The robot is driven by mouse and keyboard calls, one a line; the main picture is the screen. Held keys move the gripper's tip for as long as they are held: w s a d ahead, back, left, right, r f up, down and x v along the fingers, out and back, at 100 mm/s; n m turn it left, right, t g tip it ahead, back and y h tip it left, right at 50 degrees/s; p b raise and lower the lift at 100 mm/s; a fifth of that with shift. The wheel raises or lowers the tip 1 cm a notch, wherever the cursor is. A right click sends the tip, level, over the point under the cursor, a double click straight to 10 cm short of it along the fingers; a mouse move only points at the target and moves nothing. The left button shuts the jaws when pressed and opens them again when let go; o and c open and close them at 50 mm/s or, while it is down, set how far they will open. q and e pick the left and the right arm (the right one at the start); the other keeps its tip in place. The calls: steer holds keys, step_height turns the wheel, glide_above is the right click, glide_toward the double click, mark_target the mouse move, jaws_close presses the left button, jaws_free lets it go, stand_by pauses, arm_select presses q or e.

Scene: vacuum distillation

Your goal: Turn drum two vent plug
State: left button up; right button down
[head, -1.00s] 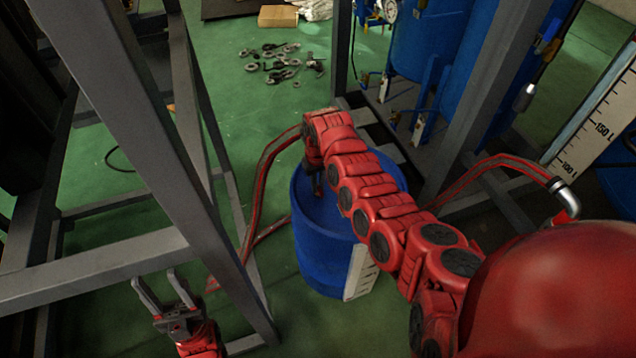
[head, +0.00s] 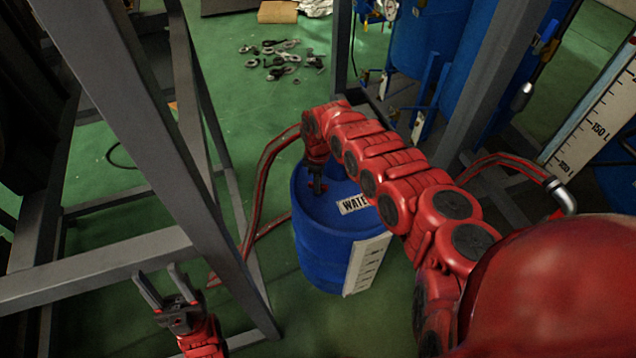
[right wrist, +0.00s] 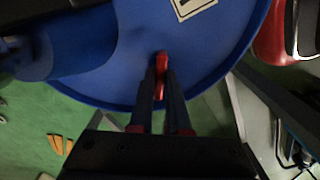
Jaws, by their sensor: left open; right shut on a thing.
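A blue drum (head: 316,247) with a label reading "WATE" on its lid and a level scale on its side stands on the green floor. In the right wrist view the drum's lid (right wrist: 100,75) fills the upper part. My right gripper (head: 317,187) points down at the lid's left part. It is shut on a red vent plug (right wrist: 161,62), seen between the fingers in the right wrist view; in the head view the plug is mostly hidden by the gripper. My left gripper (head: 161,289) is open and empty at the lower left, apart from the drum.
A grey steel frame (head: 165,150) stands between my left gripper and the drum. A red hose (head: 262,190) runs left of the drum. Tall blue tanks (head: 432,45) stand at the back right. Clamps and fittings (head: 278,60) lie on the far floor.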

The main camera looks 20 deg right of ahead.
steer(key=n+b, duration=0.1)
steer(key=n, duration=0.5)
steer(key=shift+f+n+b, duration=0.1)
steer(key=shift+n+b, duration=0.2)
steer(key=shift+b, duration=0.05)
steer(key=n+b, duration=0.1)
steer(key=n, duration=0.5)
stand_by(0.4)
steer(key=c, duration=0.9)
jaws_free()
